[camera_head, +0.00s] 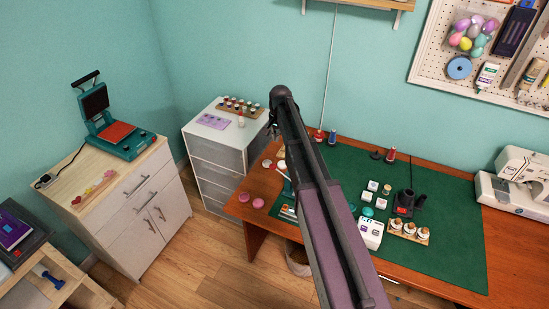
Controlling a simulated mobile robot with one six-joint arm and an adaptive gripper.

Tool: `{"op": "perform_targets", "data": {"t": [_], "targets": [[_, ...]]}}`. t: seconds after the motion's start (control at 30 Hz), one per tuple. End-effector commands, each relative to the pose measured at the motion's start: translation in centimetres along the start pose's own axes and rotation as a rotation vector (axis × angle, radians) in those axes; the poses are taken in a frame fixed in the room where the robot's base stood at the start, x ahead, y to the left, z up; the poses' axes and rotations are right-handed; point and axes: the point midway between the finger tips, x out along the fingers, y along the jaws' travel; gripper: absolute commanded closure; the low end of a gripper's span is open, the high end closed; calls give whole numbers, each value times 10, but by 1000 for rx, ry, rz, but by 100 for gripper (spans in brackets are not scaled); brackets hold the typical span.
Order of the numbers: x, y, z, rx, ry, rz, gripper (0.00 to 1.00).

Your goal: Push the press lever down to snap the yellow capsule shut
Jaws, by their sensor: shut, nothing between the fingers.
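My gripper (272,130) is a small dark shape at the far end of my arm, in front of the white drawer unit's right edge. It is shut and empty. A small teal and white device (285,180) stands at the left end of the desk, beside my arm, which hides part of it. It may be the press, but I cannot make out its lever clearly. I cannot make out a yellow capsule there; it may be hidden behind my arm.
The wooden desk (262,190) carries a green mat (455,225) with small boxes, spools and bottles. A sewing machine (515,185) stands at right. A teal heat press (120,135) sits on the left cabinet (150,190). The drawer unit (215,150) holds small jars. Floor shows between them.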

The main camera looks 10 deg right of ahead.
Motion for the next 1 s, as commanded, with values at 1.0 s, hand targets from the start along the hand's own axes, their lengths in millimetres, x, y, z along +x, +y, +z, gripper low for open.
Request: {"op": "perform_targets", "data": {"t": [1.0], "targets": [[61,1,0,0,0,0,100]]}}
